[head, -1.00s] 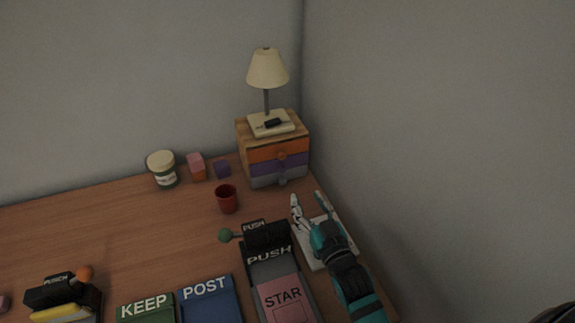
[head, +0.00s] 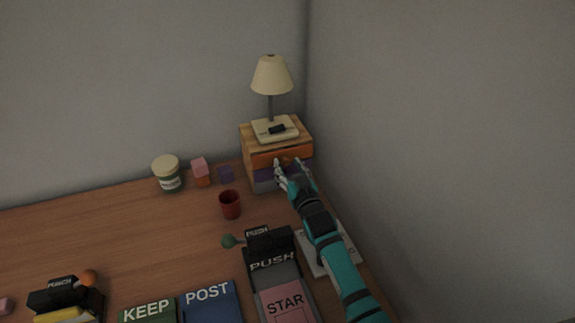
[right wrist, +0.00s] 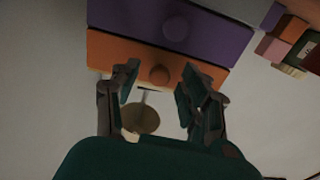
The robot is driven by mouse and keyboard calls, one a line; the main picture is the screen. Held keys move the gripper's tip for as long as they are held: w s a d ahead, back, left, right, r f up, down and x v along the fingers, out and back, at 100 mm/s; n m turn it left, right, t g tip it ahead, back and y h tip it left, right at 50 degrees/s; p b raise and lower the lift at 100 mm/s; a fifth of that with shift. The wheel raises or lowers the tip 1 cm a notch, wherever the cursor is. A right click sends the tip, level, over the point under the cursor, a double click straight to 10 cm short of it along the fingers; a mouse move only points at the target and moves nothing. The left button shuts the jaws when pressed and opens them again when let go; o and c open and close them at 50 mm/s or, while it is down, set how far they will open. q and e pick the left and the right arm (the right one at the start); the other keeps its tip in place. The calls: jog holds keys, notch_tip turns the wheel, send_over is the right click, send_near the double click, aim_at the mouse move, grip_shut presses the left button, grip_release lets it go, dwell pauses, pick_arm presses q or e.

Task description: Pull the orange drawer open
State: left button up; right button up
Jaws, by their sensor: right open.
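The small drawer unit (head: 247,144) stands at the back right of the desk, by the wall corner. Its top drawer is orange (head: 265,158), with a purple drawer (head: 262,172) and a grey one (head: 263,185) below. The orange drawer (right wrist: 110,52) looks shut, and its round orange knob (right wrist: 159,75) shows in the right wrist view. My right gripper (head: 288,163) is open at the drawer front. In the right wrist view its two fingers (right wrist: 158,80) stand either side of the knob, with gaps on both sides. My left gripper is not in view.
A lamp (head: 272,76) stands on the unit's top. A red cup (head: 230,205), a lidded jar (head: 169,175) and small blocks (head: 201,172) are to the left. The wall is close on the right.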

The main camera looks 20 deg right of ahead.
jog(key=shift+w, duration=0.5)
grip_shut()
